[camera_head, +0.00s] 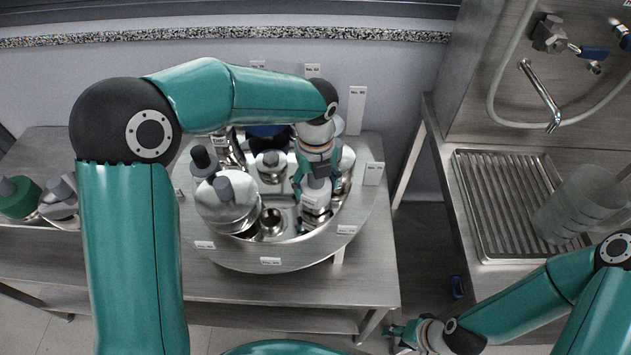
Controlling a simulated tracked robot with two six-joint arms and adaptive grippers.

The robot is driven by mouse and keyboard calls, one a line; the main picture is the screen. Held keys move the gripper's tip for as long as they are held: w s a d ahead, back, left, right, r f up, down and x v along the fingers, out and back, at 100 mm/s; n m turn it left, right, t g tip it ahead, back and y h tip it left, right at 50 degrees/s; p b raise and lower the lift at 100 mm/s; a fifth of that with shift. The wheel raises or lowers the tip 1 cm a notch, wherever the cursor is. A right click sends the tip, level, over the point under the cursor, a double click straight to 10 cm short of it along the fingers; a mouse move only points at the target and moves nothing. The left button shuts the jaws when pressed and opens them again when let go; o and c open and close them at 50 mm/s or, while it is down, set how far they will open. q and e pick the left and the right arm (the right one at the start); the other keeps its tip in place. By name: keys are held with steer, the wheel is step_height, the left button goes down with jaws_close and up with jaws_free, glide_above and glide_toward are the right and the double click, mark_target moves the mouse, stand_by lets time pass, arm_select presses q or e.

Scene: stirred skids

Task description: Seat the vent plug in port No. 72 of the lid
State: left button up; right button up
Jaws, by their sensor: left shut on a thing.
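The lid (230,262) is a round metal plate on a steel bench, with several ports, caps and small number tags around its rim. The tags are too small to read surely, so I cannot tell which port is No. 72. My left gripper (316,188) reaches down over the lid's right part, its fingers shut around a pale, whitish cylindrical piece (316,197), which looks like the vent plug. The piece is upright above a metal ring; I cannot tell whether it touches it. My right gripper (396,332) is low near the bottom edge, away from the lid, its jaw state unclear.
A wide grey-knobbed metal cap (226,206), an open metal cup (271,222) and another knobbed cap (270,167) crowd the lid. A green capped piece (18,198) sits on the bench at left. A sink drainer (500,205) with stacked translucent tubs (575,210) is at right.

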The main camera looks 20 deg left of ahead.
arm_select(q)
steer(key=shift+f, duration=0.2)
stand_by(0.6)
steer(key=o, duration=1.4)
steer(key=shift+r, duration=0.1)
step_height(320, 180, up, 12)
steer(key=shift+f, duration=0.15)
